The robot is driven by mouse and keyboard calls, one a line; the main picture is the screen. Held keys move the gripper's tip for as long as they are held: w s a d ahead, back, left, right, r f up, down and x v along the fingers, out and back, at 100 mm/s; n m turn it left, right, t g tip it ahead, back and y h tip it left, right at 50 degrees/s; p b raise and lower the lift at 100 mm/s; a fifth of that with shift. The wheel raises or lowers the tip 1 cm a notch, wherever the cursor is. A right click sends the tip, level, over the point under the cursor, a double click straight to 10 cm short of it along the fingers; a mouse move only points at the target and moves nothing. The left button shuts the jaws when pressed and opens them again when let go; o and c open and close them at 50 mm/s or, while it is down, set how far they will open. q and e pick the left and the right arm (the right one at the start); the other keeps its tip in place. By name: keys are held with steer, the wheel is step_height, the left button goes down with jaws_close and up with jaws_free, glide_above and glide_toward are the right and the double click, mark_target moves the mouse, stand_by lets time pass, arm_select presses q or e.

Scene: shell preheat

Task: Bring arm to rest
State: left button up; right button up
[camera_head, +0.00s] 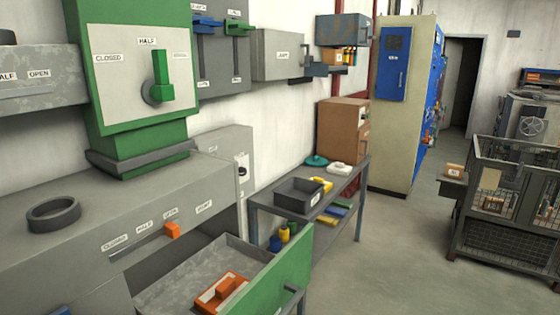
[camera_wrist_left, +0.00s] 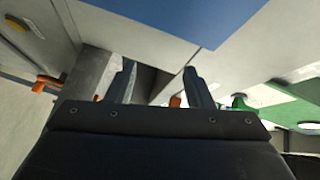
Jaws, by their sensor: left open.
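My left gripper (camera_wrist_left: 160,80) shows in the left wrist view, its two grey fingers apart with nothing held between them. Grey surfaces and a blue panel (camera_wrist_left: 165,18) lie beyond the fingertips. Neither gripper shows clearly in the head view. My right gripper is in neither view.
In the head view, an open drawer with a green front (camera_head: 270,275) juts out, holding an orange block (camera_head: 221,289). A grey bench with an orange slider (camera_head: 172,230) and a green lever box (camera_head: 140,60) stand left.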

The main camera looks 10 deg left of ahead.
arm_select(q)
steer(key=s+d+f+n+g+h, duration=0.85)
steer(key=s+d+f+g, duration=0.25)
steer(key=s+d+f, duration=0.3)
step_height(320, 180, down, 29)
steer(key=a+g+b, duration=0.1)
steer(key=a+b, duration=0.2)
steer(key=b, duration=0.1)
steer(key=s+f+b, duration=0.1)
steer(key=s+f, duration=0.6)
steer(key=f, duration=0.2)
steer(key=s+d+f+g+b, duration=0.1)
steer(key=s+f, duration=0.6)
steer(key=f, duration=0.2)
steer(key=shift+s+d+f+n, duration=0.25)
steer(key=shift+s+f+n, duration=0.05)
steer(key=shift+f+n, duration=0.05)
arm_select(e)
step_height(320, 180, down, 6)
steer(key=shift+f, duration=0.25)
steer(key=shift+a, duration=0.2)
